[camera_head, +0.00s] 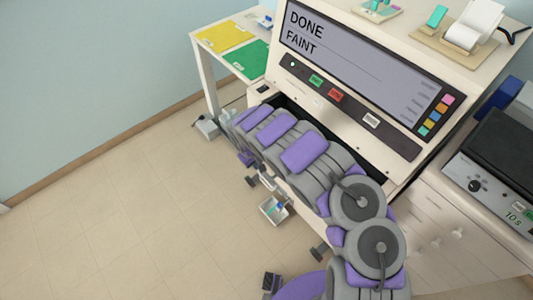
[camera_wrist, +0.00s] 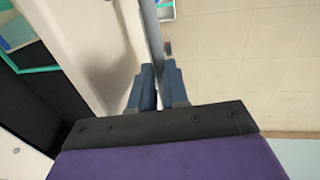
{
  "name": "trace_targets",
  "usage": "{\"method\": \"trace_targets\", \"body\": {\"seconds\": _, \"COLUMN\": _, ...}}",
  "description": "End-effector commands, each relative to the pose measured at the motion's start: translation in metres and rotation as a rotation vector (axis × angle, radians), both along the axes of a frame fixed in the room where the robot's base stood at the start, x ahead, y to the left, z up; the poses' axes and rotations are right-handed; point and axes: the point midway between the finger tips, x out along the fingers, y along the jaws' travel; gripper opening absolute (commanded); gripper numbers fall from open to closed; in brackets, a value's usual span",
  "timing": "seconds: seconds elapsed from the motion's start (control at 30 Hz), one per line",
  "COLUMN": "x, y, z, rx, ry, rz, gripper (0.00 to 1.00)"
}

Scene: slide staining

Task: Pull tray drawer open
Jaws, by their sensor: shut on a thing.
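The staining machine (camera_head: 357,62) has a tilted screen reading "DONE" and "FAINT". A dark gap (camera_head: 372,187) shows below its panel, behind the pale tray drawer front, so the drawer stands at least partly open. In the wrist view the drawer's pale front (camera_wrist: 100,45) is beside my gripper (camera_wrist: 158,78), with a dark interior and teal-edged things to its left. My gripper is shut on the grey bar handle (camera_wrist: 151,35) of the drawer. In the head view my arm covers much of the drawer and its handle.
A side table with yellow (camera_head: 222,37) and green (camera_head: 248,58) sheets stands at the left. A small tray (camera_head: 273,209) shows below the drawer front. White drawers (camera_head: 440,225) and a dark-topped device (camera_head: 497,160) are at the right. The tiled floor (camera_head: 130,220) at left is clear.

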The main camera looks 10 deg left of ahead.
Motion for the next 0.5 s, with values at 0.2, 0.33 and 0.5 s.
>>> {"method": "trace_targets", "body": {"seconds": 0.2, "x": -0.01, "y": 0.016, "z": 0.003, "rx": 0.013, "ry": -0.012, "rz": 0.004, "gripper": 0.0}}
{"method": "trace_targets", "body": {"seconds": 0.33, "x": -0.012, "y": 0.018, "z": 0.003, "rx": 0.013, "ry": -0.012, "rz": 0.004, "gripper": 0.0}}
{"method": "trace_targets", "body": {"seconds": 0.5, "x": -0.012, "y": 0.018, "z": 0.003, "rx": 0.014, "ry": -0.013, "rz": 0.004, "gripper": 0.0}}
